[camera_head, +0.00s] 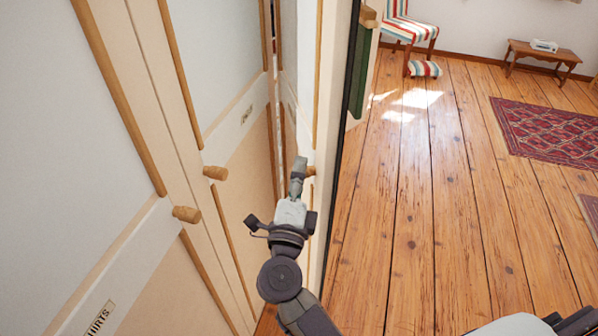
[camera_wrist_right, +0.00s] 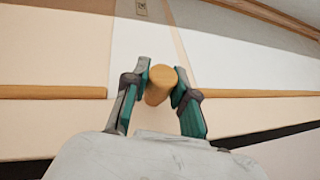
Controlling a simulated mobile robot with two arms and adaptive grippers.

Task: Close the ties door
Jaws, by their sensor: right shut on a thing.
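My right gripper (camera_head: 301,168) has its fingers on either side of a round wooden knob (camera_head: 311,171) in the head view. The right wrist view shows the two green-lined fingers (camera_wrist_right: 161,84) closed around this knob (camera_wrist_right: 158,86). The knob sits on a pale door panel (camera_head: 306,95) with wooden trim, beyond two nearer doors. This panel appears angled out from them, with a narrow dark gap beside it. Its label (camera_wrist_right: 141,9) is too small to read, so I cannot confirm it says ties.
A nearer door carries a "SHIRTS" label (camera_head: 99,318) and a wooden knob (camera_head: 186,214). Another knob (camera_head: 215,172) is on the adjoining door. Open plank floor (camera_head: 420,210) lies to the right, with a red rug (camera_head: 550,130), a striped chair (camera_head: 408,28) and a low table (camera_head: 543,54).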

